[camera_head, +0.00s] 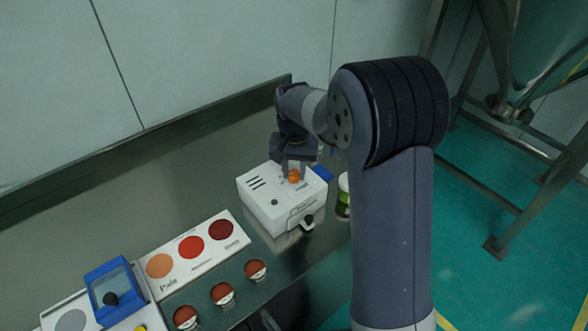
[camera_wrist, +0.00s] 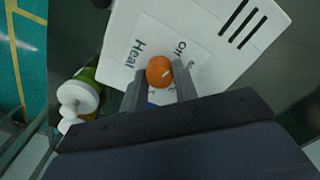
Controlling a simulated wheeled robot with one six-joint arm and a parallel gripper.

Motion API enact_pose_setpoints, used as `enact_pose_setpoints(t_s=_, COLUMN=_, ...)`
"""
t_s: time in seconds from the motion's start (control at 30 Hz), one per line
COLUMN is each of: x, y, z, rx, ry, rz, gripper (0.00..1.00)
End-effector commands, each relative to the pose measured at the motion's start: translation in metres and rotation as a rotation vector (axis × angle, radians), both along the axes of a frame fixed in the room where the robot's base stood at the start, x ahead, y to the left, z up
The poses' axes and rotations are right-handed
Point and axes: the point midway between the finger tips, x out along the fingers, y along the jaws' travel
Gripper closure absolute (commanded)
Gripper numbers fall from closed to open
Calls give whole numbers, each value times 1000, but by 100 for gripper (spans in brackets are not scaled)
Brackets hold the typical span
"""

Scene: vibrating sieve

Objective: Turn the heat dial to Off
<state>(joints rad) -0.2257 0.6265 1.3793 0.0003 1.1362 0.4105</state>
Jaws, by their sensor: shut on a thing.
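The heat dial is an orange round knob (camera_head: 294,176) on top of a white box (camera_head: 262,207) on the steel bench. A small light mark shows on the dial's lower right. My gripper (camera_wrist: 160,84) is shut on the dial, one finger on each side. In the head view my gripper (camera_head: 293,170) reaches down onto the box from above. The rest of the label is partly hidden by the fingers and the dial.
A green bottle with a white cap (camera_wrist: 78,97) stands beside the box. A colour card (camera_head: 190,250) with three discs, several small round cups (camera_head: 222,293) and a blue-framed device (camera_head: 110,287) lie at the lower left. The bench behind the box is clear.

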Motion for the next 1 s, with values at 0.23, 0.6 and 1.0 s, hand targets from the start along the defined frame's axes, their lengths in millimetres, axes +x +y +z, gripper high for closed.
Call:
enact_pose_setpoints(t_s=0.23, x=0, y=0, z=1, rx=1, ry=-2, rz=10, gripper=95)
enact_pose_setpoints(t_s=0.6, x=0, y=0, z=0, rx=0, ry=-1, rz=8, gripper=56)
enact_pose_setpoints(t_s=1.0, x=1, y=0, z=5, rx=1, ry=-2, rz=7, gripper=50)
